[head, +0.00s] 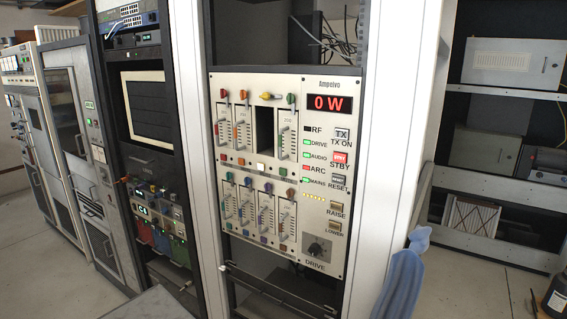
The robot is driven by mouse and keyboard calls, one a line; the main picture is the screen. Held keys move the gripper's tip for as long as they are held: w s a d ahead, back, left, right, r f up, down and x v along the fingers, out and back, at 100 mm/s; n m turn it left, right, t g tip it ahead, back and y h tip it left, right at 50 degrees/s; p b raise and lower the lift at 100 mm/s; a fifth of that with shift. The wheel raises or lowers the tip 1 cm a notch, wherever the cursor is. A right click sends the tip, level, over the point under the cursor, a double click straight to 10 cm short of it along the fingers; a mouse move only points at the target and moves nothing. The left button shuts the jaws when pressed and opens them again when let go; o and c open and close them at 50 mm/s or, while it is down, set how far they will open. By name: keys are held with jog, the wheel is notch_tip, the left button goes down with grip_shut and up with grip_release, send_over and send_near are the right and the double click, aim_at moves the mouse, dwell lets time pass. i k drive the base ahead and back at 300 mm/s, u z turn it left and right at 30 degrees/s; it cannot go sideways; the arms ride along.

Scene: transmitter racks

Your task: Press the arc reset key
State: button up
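The reset key (340,183) is a small light key on the right side of a pale transmitter panel (325,265), with the word RESET just below it. The red-lit STBY key (339,158) is above it, and the TX ON key (341,134) is at the top of the column. The lamp beside the ARC label (317,170) looks red, while the DRIVE, AUDIO and MAINS lamps look green. The red display (330,104) reads 0 W. My gripper is not in view, and nothing covers the reset key.
RAISE (336,207) and LOWER (335,227) keys and a black DRIVE knob (318,248) are below. Plug-in modules with handles (285,137) fill the left half, with one empty slot (264,133).

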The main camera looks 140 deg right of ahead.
aim_at(335, 179)
jog(key=u, duration=0.45)
jog(key=k, duration=0.15)
jog(key=z, duration=2.3)
jog(key=k, duration=0.2)
jog(key=z, duration=2.2)
jog(key=k, duration=0.25)
jog(key=z, duration=0.75)
jog(key=i, duration=0.15)
jog(key=z, duration=0.25)
